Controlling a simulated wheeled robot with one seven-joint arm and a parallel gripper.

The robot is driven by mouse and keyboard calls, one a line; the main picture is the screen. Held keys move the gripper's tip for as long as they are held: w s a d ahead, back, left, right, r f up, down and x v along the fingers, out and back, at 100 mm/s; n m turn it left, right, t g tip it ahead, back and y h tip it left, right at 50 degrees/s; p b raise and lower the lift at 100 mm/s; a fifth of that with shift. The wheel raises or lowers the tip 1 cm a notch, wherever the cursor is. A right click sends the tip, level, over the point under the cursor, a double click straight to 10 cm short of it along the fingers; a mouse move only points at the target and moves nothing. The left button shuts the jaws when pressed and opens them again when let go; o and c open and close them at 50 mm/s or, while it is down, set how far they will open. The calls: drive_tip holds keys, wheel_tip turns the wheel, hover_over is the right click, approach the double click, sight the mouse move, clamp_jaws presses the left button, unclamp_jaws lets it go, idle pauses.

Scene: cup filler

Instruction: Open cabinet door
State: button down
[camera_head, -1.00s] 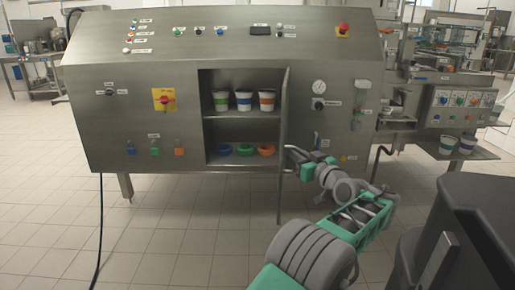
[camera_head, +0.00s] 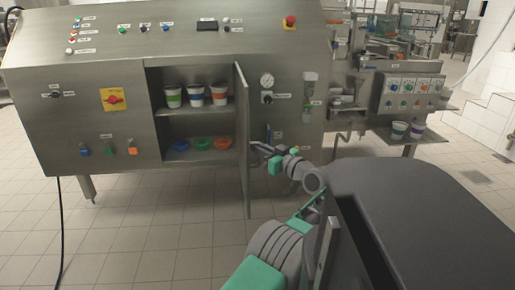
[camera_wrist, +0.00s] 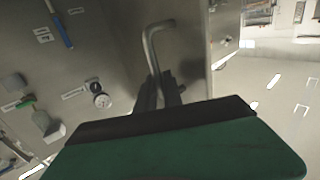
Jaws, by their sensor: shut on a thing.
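The cabinet door (camera_head: 243,140) is a grey metal panel that stands swung open, seen nearly edge-on, at the right side of the cabinet opening. My gripper (camera_head: 259,148) is at the outer face of the door, shut on its handle. In the wrist view the bent metal handle (camera_wrist: 152,50) runs down between the fingers of my gripper (camera_wrist: 158,92). The open cabinet (camera_head: 200,130) shows two levels. Several cups, among them a white and green cup (camera_head: 173,96), stand on its upper shelf, and coloured lids, among them a green lid (camera_head: 202,144), lie below.
The machine front carries a red knob on a yellow plate (camera_head: 114,99) to the left and a gauge (camera_head: 267,80) right of the door. Two cups stand on a side shelf (camera_head: 432,136) at the right. Tiled floor (camera_head: 150,220) in front is clear.

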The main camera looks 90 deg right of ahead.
drive_tip(key=shift+r, duration=0.55)
drive_tip(key=c, duration=1.5)
unclamp_jaws()
drive_tip(key=shift+f, duration=0.1)
drive_tip(key=shift+f, duration=0.1)
